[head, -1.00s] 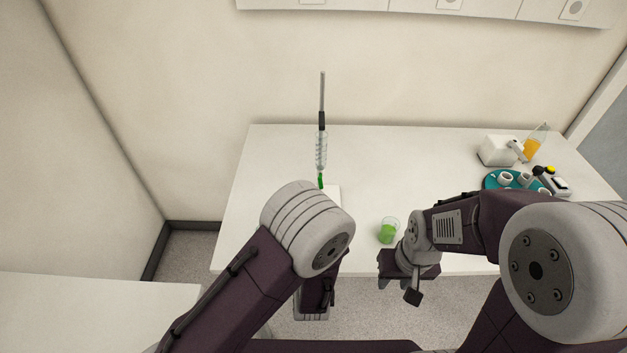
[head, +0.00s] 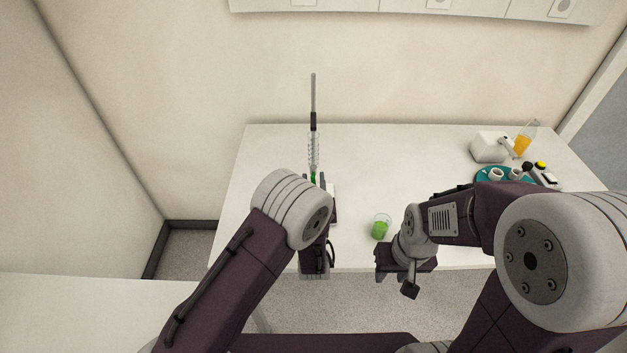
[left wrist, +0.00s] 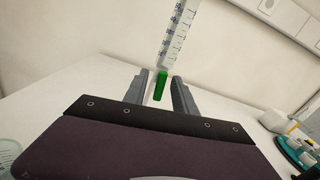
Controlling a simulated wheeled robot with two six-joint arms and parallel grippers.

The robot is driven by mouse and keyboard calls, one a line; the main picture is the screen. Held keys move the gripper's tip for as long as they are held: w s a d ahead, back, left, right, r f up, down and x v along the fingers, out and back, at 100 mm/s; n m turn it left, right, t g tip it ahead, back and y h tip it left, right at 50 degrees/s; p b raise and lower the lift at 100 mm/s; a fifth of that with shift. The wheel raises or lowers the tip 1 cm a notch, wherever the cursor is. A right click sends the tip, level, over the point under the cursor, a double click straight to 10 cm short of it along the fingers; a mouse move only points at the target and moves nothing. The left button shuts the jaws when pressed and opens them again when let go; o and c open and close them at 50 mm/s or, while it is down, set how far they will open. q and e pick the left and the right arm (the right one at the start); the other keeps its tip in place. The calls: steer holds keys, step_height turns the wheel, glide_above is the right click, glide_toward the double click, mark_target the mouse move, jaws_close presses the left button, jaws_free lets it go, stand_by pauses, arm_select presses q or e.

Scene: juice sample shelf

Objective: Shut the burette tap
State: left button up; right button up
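The burette (head: 313,150) stands upright at the back left of the table, held by a dark clamp on a thin rod. Its graduated tube also shows in the left wrist view (left wrist: 176,38). The green tap (left wrist: 160,86) is at the lower end of the tube. My left gripper (left wrist: 164,90) is open, and its two fingers stand on either side of the tap with gaps beside it. In the head view my left gripper (head: 318,180) is partly hidden by my own arm. My right gripper (head: 392,276) is in front of the table; its fingers are mostly hidden.
A beaker of green liquid (head: 380,228) stands near the front edge, close to my right gripper. A white box (head: 488,147), an orange-filled vessel (head: 522,144) and a teal tray with cups (head: 483,179) are at the right. The middle of the table is clear.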

arm_select(q)
steer(key=c, duration=0.5)
jaws_close()
steer(key=shift+f, duration=0.1)
